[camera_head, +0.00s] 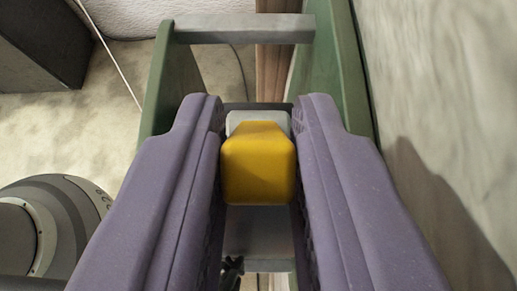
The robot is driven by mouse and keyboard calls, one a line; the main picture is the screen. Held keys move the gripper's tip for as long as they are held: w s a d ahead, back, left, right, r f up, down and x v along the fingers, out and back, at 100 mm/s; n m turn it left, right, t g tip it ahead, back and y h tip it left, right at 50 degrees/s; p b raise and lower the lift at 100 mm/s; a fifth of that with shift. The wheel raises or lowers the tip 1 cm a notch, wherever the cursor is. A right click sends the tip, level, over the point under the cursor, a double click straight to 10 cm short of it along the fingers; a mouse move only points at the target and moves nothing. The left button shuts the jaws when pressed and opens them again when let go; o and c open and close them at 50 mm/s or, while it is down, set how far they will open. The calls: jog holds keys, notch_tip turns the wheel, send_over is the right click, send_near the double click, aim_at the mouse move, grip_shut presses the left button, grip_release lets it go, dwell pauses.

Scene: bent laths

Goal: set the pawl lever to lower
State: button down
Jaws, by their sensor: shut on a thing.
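My gripper (260,150) shows as two purple fingers in the middle of the camera_head view, pointing away from me. A yellow block-shaped knob (258,165) with rounded edges sits between the fingers, and they are shut on it. A pale grey part (258,121) shows just beyond the knob. I cannot tell for sure whether the yellow knob is the end of the pawl lever. Its lower link is mostly hidden behind the knob and the fingers.
Two green side panels (174,75) and (335,75) flank the gripper, joined by a grey crossbar (245,28) at the top. A pale wall (430,100) stands close at right. A dark box (45,45) is at upper left. Pale floor (60,135) shows at left.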

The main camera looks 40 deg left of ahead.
jog(key=shift+f, duration=0.1)
jog(key=c, duration=1)
grip_release()
jog(key=shift+c, duration=0.2)
jog(key=p+v, duration=0.2)
jog(key=v, duration=0.6)
jog(key=shift+a, duration=0.15)
